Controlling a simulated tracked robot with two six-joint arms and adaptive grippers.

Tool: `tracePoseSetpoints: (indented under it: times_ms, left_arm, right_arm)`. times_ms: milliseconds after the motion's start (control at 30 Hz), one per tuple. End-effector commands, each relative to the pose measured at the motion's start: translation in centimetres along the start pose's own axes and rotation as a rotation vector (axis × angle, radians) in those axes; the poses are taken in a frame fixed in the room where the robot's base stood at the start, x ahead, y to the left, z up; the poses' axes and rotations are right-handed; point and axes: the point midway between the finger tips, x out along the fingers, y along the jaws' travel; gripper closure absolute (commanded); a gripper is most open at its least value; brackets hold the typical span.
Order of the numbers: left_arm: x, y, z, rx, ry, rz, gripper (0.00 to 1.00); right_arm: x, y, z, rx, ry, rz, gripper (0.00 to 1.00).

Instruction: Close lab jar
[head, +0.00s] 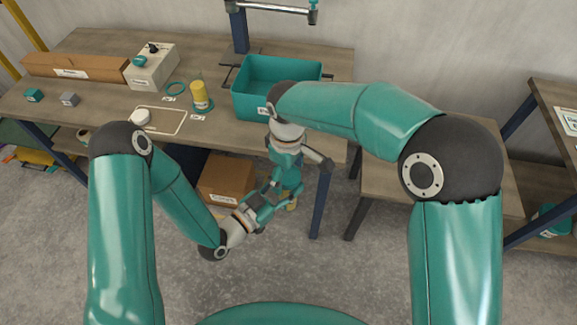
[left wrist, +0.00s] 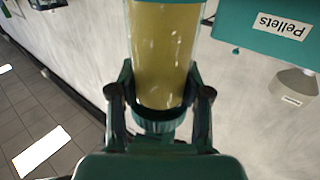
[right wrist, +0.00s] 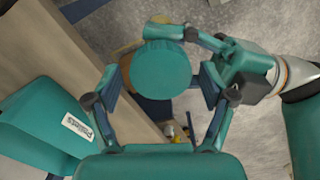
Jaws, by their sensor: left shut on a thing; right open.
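The jar with yellow contents (left wrist: 163,55) is held in my left gripper (left wrist: 160,95), whose fingers close on it from both sides. A teal band shows at the jar's end near the gripper. In the right wrist view a round teal lid (right wrist: 162,72) is seen face-on, beside the left gripper's fingers. My right gripper (right wrist: 160,90) is open, with one finger on each side of the lid, with gaps. In the head view both grippers meet in front of the table, the right one (head: 287,165) above; the jar is mostly hidden there. I cannot tell how tightly the lid sits.
The table (head: 75,100) carries a teal Pellets bin (head: 277,72), another yellow container (head: 200,95), a teal ring (head: 176,88), a white round piece (head: 140,117) and a grey box (head: 150,68). A cardboard box (head: 225,178) stands below. The bin is close to the right gripper.

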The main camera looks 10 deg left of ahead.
Motion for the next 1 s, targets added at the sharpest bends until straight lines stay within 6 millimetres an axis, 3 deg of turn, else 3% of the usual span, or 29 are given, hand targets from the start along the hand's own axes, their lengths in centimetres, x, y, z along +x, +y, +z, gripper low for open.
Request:
tracePoseSetpoints:
  times_ms: [200,567,767,800,933,1000]
  left_arm:
    - [0.01,-0.01,-0.06,0.001,0.002,0.0,1.0]
    - [0.0,0.0,-0.07,0.0,0.002,0.0,1.0]
    - [0.0,0.01,-0.07,0.0,0.002,0.0,1.0]
    - [0.0,0.01,-0.07,0.0,0.002,0.0,1.0]
    - [0.0,0.0,-0.07,0.0,0.002,0.0,1.0]
    - [0.0,0.0,-0.07,0.0,0.002,0.0,1.0]
  right_arm:
    - [-0.01,0.01,0.0,0.0,0.0,0.0,0.18]
    - [-0.05,0.03,0.0,0.0,0.001,0.001,0.78]
    - [-0.05,0.06,0.0,0.001,0.001,0.001,0.81]
    - [-0.05,0.06,0.0,0.001,0.001,0.001,0.32]
    - [-0.05,0.05,0.0,0.002,0.001,0.001,0.11]
    - [-0.05,0.04,-0.01,0.002,0.001,0.001,0.1]
